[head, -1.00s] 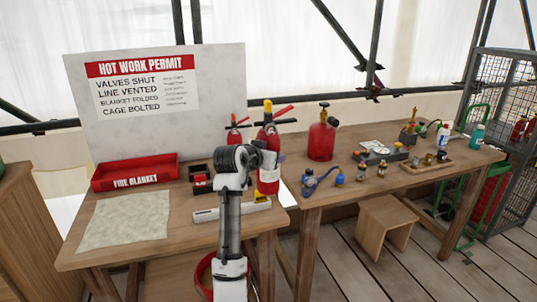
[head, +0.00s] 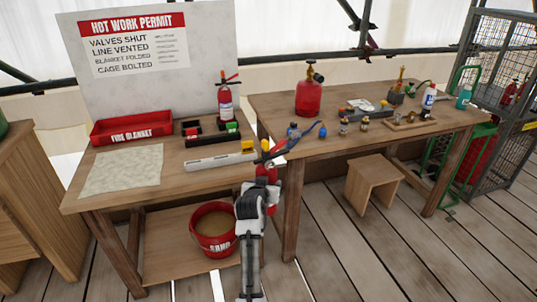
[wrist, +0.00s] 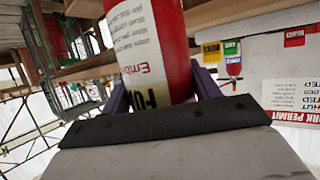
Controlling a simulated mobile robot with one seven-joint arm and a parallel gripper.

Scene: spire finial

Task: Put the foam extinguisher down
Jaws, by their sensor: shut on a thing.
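My gripper (wrist: 160,92) is shut on a red extinguisher (wrist: 175,40), with one finger on each side of its body. Its cream label is only partly in the wrist view, so the type cannot be read in full. In the head view the held extinguisher (head: 267,173) is mostly hidden by my arm. It is in the air in front of the gap between the two benches. A second red extinguisher (head: 225,104) with a white label stands upright on the left bench (head: 196,158), behind a dark holder (head: 191,133) with coloured blocks.
A fire blanket tray (head: 140,133) and a pale cloth (head: 120,170) lie on the left bench. A sand bucket (head: 214,248) stands on its lower shelf. The right bench holds a red can (head: 309,95) and several small fittings. A stool (head: 374,180) stands below.

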